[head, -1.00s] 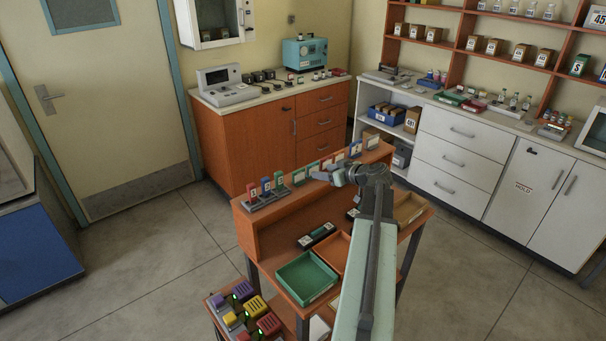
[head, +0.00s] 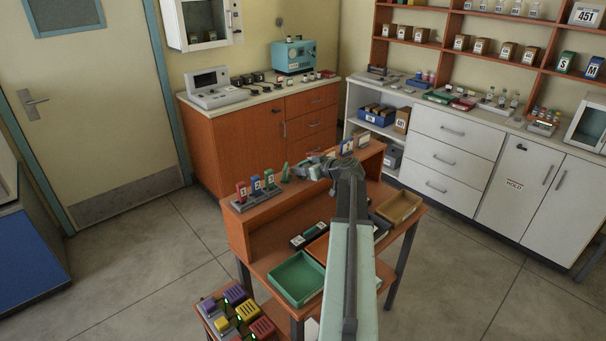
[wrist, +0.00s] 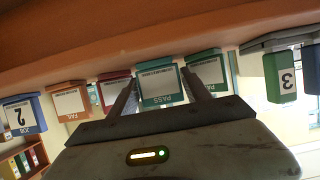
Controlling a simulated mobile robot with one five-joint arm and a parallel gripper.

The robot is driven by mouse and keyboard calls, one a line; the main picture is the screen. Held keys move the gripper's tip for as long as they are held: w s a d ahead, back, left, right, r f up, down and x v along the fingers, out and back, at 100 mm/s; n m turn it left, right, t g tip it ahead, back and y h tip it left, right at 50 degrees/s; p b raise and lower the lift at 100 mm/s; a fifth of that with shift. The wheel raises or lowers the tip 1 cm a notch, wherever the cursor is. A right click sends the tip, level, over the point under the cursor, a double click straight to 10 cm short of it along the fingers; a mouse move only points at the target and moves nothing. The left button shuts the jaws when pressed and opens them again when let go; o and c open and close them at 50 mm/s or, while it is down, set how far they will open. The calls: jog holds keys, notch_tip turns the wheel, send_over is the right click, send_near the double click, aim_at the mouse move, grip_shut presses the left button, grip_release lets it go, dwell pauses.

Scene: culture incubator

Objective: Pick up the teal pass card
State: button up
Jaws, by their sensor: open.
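The teal pass card (wrist: 161,86) hangs upside down in the wrist view, its white label reading PASS. My gripper (wrist: 160,92) is open, with one finger on each side of the card in that view. I cannot tell whether the fingertips reach around it or stop short. In the head view my gripper (head: 315,166) is at the row of cards on the desk's raised shelf (head: 300,196), and it hides the teal card there. A green card (wrist: 206,74) sits close on the right in the wrist view. A red card (wrist: 112,88) is partly behind the left finger.
An orange card (wrist: 72,102) and a blue card (wrist: 22,114) stand farther left in the wrist view, and a green card marked 3 (wrist: 284,76) at right. A green tray (head: 297,279) and a tan tray (head: 399,206) lie on the desk below.

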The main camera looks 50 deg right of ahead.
jog(key=c, duration=1)
jog(key=shift+r, duration=0.1)
notch_tip(320, 180, up, 10)
jog(key=p, duration=1)
jog(key=shift+s, duration=0.1)
